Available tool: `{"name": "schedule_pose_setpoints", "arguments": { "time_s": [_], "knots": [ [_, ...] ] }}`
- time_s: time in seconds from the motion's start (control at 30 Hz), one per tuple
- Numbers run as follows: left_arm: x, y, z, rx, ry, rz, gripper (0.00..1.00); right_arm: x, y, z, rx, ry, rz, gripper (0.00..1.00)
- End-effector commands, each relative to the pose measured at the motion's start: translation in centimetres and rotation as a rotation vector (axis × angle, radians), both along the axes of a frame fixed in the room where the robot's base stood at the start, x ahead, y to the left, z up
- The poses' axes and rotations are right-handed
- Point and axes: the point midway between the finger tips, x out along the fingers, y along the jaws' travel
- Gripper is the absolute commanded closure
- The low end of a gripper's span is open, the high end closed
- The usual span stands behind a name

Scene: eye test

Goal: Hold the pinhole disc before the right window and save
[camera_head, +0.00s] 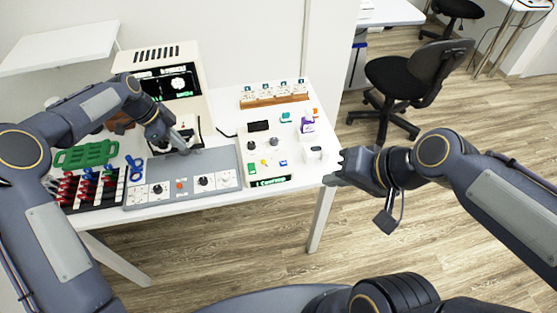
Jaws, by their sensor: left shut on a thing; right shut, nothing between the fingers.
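My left gripper (184,149) is in front of the lower part of the cream testing machine (203,98). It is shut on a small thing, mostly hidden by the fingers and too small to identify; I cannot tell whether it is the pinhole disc. The machine's windows are largely hidden behind my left arm and hand. My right gripper (331,181) is shut and empty at the table's right edge, beside the white control box (262,162) with knobs, coloured buttons and a green-lit display (270,182).
A grey panel (215,163) with dials lies at the table's front. A rack (98,201) of red, blue and black handled pieces and a green holder (86,154) stand left. A wooden stand (273,101) with white cards is behind the box. A chair (409,80) stands right.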

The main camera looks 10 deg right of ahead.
Motion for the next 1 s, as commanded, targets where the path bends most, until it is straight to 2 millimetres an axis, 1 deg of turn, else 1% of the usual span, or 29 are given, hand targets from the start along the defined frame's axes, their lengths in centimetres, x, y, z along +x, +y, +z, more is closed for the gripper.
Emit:
{"name": "schedule_pose_setpoints", "arguments": {
  "time_s": [0.03, 0.13, 0.27, 0.3, 0.37, 0.4, 0.47, 0.5, 0.6, 0.73, 0.83, 1.0],
  "knots": [
    [0.0, 0.0, 0.0, 0.000, 0.000, 0.000, 1.00, 1.9, 0.5, 0.0, 0.066, 0.037, -0.044, 1.00],
    [0.0, 0.0, 0.0, 0.000, 0.000, 0.000, 1.00, 5.7, 1.4, 0.0, 0.196, 0.100, -0.158, 1.00],
    [0.0, 0.0, 0.0, 0.000, 0.000, 0.000, 1.00, 10.8, 2.2, -1.2, 0.349, 0.195, -0.325, 1.00],
    [0.0, 0.0, 0.0, 0.000, 0.000, 0.000, 1.00, 12.3, 2.4, -1.8, 0.391, 0.227, -0.380, 1.00],
    [0.0, 0.0, 0.0, 0.000, 0.000, 0.000, 1.00, 14.5, 2.7, -3.0, 0.450, 0.275, -0.465, 1.00],
    [0.0, 0.0, 0.0, 0.000, 0.000, 0.000, 1.00, 15.9, 2.8, -3.9, 0.484, 0.306, -0.521, 1.00],
    [0.0, 0.0, 0.0, 0.000, 0.000, 0.000, 1.00, 17.8, 2.9, -5.3, 0.531, 0.351, -0.605, 1.00],
    [0.0, 0.0, 0.0, 0.000, 0.000, 0.000, 1.00, 18.9, 3.0, -6.3, 0.556, 0.378, -0.657, 1.00],
    [0.0, 0.0, 0.0, 0.000, 0.000, 0.000, 1.00, 21.0, 3.2, -8.6, 0.606, 0.434, -0.770, 1.00],
    [0.0, 0.0, 0.0, 0.000, 0.000, 0.000, 1.00, 22.5, 3.3, -10.7, 0.642, 0.480, -0.868, 1.00],
    [0.0, 0.0, 0.0, 0.000, 0.000, 0.000, 1.00, 23.0, 3.3, -11.5, 0.655, 0.497, -0.905, 1.00],
    [0.0, 0.0, 0.0, 0.000, 0.000, 0.000, 1.00, 23.2, 3.2, -11.8, 0.659, 0.501, -0.918, 1.00]
  ]
}}
